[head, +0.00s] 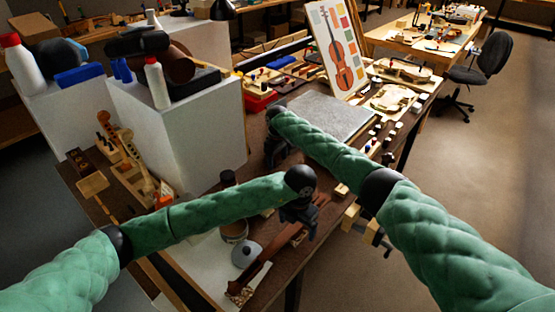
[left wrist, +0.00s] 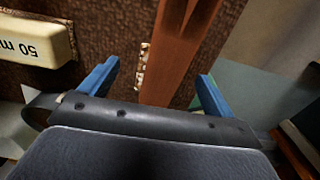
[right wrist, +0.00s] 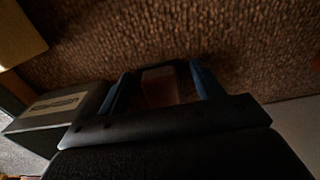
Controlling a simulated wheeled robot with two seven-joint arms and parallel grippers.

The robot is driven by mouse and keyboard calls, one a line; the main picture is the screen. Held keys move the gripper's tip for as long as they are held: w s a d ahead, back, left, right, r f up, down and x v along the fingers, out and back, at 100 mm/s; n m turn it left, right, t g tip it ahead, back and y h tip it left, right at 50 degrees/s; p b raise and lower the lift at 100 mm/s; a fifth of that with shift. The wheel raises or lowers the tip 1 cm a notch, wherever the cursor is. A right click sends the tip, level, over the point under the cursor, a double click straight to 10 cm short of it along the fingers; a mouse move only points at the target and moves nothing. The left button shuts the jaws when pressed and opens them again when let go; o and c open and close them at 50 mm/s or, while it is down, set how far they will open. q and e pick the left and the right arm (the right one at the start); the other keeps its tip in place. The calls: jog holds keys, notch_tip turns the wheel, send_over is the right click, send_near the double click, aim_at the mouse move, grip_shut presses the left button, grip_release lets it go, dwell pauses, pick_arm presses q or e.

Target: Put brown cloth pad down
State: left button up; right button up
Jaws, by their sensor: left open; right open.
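I cannot pick out a brown cloth pad for certain in any view. My left gripper (head: 299,222) is over the near part of the bench. In the left wrist view its blue fingers (left wrist: 155,88) are apart, with a long reddish-brown wooden piece (left wrist: 178,45) running between and beyond them; contact cannot be told. That piece also shows in the head view (head: 268,262). My right gripper (head: 277,155) is farther back beside the white block, mostly hidden by its own arm. In the right wrist view its fingers (right wrist: 160,85) are apart, with a small dim reddish-brown thing (right wrist: 160,88) between them.
A white block (head: 185,135) stands left of my right gripper. A grey sheet (head: 325,115) lies on the bench behind my right arm. A pale block marked "50 m" (left wrist: 35,38) is beside the left fingers. A dark box (right wrist: 55,118) is left of the right fingers.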

aim_at(278, 158)
notch_tip(278, 158, up, 12)
jog(key=shift+r, duration=0.15)
dwell(0.4)
jog(key=o, duration=0.3)
jog(key=shift+o, duration=1)
jog(key=shift+y, duration=0.4)
jog(key=a, duration=0.1)
jog(key=s+a, duration=0.1)
jog(key=a, duration=0.1)
jog(key=a+f, duration=0.1)
jog(key=shift+s+a, duration=0.25)
jog(key=shift+a, duration=0.05)
jog(key=f+m, duration=0.2)
jog(key=m, duration=0.4)
jog(key=w+d+f+m, duration=0.1)
jog(key=f+m, duration=0.1)
jog(key=m, duration=0.4)
jog(key=w+d+f+m, duration=0.1)
jog(key=f+m, duration=0.1)
jog(key=m, duration=0.4)
jog(key=shift+w+d+f+h, duration=0.1)
jog(key=shift+d+h, duration=0.1)
jog(key=shift+h, duration=0.2)
jog(key=shift+w+d+f, duration=0.1)
jog(key=shift+w+f, duration=0.1)
jog(key=shift+f, duration=1.1)
jog(key=shift+w+f, duration=0.2)
jog(key=shift+f, duration=1.1)
